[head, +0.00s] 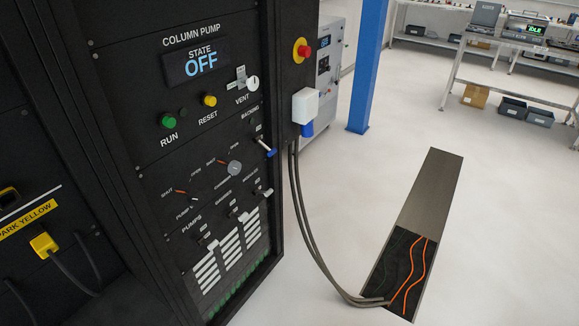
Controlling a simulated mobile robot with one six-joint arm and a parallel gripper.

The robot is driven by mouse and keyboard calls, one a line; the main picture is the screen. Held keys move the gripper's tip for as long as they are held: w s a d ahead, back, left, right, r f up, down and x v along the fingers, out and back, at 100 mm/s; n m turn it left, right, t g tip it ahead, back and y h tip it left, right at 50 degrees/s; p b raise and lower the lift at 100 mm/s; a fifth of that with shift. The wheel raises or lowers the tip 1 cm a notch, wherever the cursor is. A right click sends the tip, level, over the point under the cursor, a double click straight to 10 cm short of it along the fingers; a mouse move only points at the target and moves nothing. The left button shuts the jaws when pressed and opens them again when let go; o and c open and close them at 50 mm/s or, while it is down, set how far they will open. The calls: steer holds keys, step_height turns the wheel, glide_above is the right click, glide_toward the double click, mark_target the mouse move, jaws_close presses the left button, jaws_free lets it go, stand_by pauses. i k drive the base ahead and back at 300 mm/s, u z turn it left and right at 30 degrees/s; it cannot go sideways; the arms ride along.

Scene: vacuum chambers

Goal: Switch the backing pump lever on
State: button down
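The black column pump panel (188,130) stands at the left in the head view, with a display (198,63) reading "STATE OFF". The label "BACKING" is at its right edge. Below that label is a lever with a blue tip (271,153), slanting down and to the right. The small markings by the lever are too small to read. My gripper is not in view.
The panel also bears a green RUN button (168,121), a yellow RESET button (209,100), a white VENT knob (252,83) and several smaller levers. A red stop button (303,50) is on the cabinet's right side. Hoses run to an open floor trench (432,190).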

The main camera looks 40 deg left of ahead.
mark_target(265, 146)
steer(key=z, duration=0.65)
steer(key=k, duration=0.35)
steer(key=u, duration=3.3)
steer(key=i, duration=0.6)
steer(key=z, duration=0.05)
